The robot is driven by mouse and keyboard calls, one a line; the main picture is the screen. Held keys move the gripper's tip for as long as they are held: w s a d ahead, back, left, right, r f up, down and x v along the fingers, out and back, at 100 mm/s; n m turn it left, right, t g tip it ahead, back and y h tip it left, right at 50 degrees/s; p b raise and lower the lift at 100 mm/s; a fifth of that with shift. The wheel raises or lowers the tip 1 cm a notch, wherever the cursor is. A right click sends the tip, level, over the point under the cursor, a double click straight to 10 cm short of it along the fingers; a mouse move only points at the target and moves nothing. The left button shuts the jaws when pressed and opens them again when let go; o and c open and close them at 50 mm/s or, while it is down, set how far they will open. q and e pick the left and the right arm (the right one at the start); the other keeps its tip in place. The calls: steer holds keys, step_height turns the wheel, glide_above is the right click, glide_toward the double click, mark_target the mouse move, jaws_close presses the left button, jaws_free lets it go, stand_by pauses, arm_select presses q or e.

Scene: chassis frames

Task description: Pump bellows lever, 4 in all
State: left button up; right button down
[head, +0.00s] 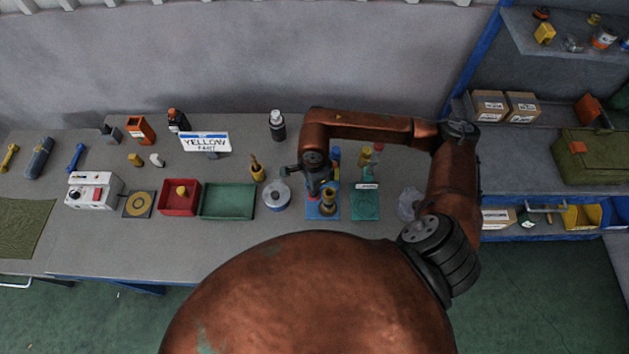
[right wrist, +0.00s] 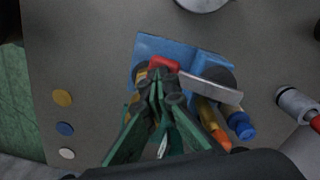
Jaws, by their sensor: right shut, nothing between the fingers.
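The bellows device has a blue base plate (head: 322,212) with a brass-coloured round part (head: 328,198) on it, right of the table's middle. In the right wrist view the blue base (right wrist: 185,50) lies under my gripper, with a red grip (right wrist: 163,63) and a flat grey lever bar (right wrist: 210,88) on it. My right gripper (head: 315,190) is over the device, and its green fingers (right wrist: 158,88) are closed with nothing between them. The fingertips overlap the red grip in that view; I cannot tell whether they touch. The fingers hide part of the device. My left gripper is not in view.
A grey round tin (head: 276,196) stands left of the device and a green board (head: 365,204) right of it. A green tray (head: 228,201) and a red tray (head: 179,198) lie further left. A sign reading YELLOW (head: 206,142) stands behind. The table's front strip looks clear.

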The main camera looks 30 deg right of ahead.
steer(key=shift+r+p, duration=1.25)
steer(key=shift+r, duration=2.25)
